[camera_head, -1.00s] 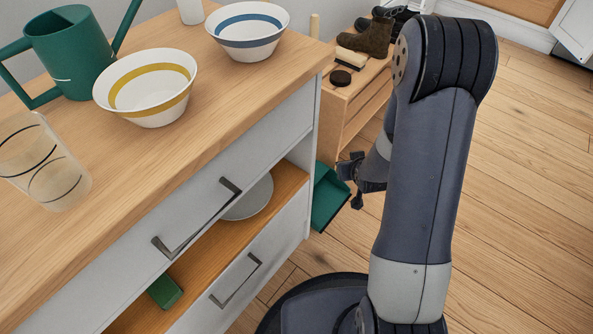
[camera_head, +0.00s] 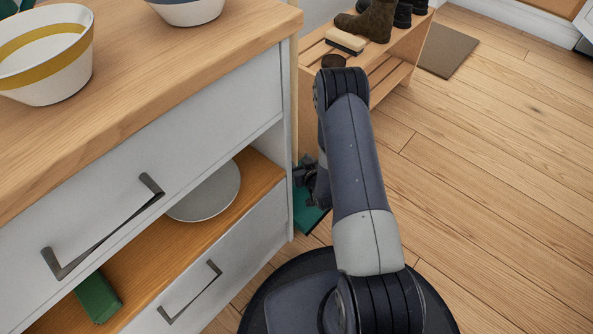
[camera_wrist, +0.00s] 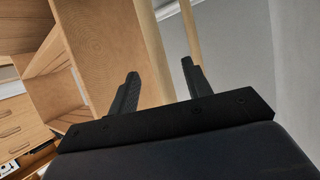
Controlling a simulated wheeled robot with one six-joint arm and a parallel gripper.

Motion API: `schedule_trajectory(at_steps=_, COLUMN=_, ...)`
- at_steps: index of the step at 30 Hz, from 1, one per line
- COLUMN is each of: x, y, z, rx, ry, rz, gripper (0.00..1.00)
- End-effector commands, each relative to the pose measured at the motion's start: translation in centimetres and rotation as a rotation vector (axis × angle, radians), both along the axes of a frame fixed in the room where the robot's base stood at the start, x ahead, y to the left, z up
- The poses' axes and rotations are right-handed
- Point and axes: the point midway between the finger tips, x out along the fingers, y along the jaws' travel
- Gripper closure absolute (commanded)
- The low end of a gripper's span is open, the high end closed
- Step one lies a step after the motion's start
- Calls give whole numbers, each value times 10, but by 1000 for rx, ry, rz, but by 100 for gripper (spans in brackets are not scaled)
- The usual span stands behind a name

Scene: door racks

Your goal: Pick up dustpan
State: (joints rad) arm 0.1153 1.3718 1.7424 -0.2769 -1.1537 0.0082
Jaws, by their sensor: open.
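The green dustpan (camera_head: 306,210) is on the floor in the narrow gap between the white cabinet and the wooden shoe rack, partly hidden by my arm. A pale upright pole (camera_head: 294,100) rises above it along the cabinet's edge; I cannot tell for sure that it is the dustpan's handle. My gripper (camera_head: 306,174) is just above the dustpan in the head view. In the wrist view, my gripper (camera_wrist: 160,68) is open with nothing held. A pale wooden pole (camera_wrist: 152,45) passes between its fingers in the picture, and a second pole (camera_wrist: 188,35) is near the right finger.
The white cabinet (camera_head: 200,160) stands close on the left, with bowls on top and a plate (camera_head: 208,192) on its open shelf. The shoe rack (camera_head: 380,75) with boots and a brush is behind my arm. Wooden floor on the right is clear.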

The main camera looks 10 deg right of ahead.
Motion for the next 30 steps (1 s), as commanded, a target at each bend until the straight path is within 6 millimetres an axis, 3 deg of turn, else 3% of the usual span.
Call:
schedule_trajectory(at_steps=18, x=59, y=7, z=-34, rx=-1, ry=0, rz=0, gripper=53)
schedule_trajectory(at_steps=27, x=63, y=7, z=-34, rx=-1, ry=2, rz=-1, gripper=53)
schedule_trajectory(at_steps=30, x=63, y=7, z=-34, rx=-1, ry=2, rz=-1, gripper=61)
